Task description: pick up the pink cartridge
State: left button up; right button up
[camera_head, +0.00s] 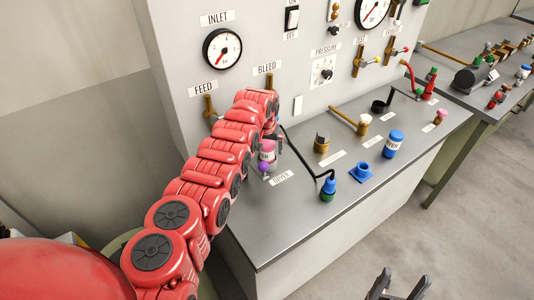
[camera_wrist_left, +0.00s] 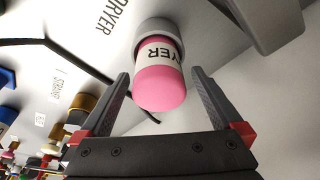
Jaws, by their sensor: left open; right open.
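The pink cartridge (camera_head: 267,151) stands on the grey bench top near the DRYER label, partly hidden by my left arm. In the left wrist view the pink cartridge (camera_wrist_left: 160,88) has a white band reading "YER", and its far end meets a round grey socket (camera_wrist_left: 160,27). In the head view that gripper is mostly hidden behind my red arm. My right gripper (camera_head: 405,277) is open and empty above the floor in front of the bench.
A black bent pipe (camera_head: 300,155) runs beside the cartridge to a blue and green fitting (camera_head: 328,188). A blue cartridge (camera_head: 393,144), a blue flanged part (camera_head: 361,172) and a brass fitting (camera_head: 321,143) stand to the right. A gauge panel (camera_head: 285,100) rises behind.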

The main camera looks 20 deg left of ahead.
pick_arm(q)
jog(key=shift+w+f, duration=0.15)
jog(key=shift+f, duration=0.5)
jog(key=shift+r, duration=0.1)
jog(key=shift+c, duration=0.7)
grip_shut()
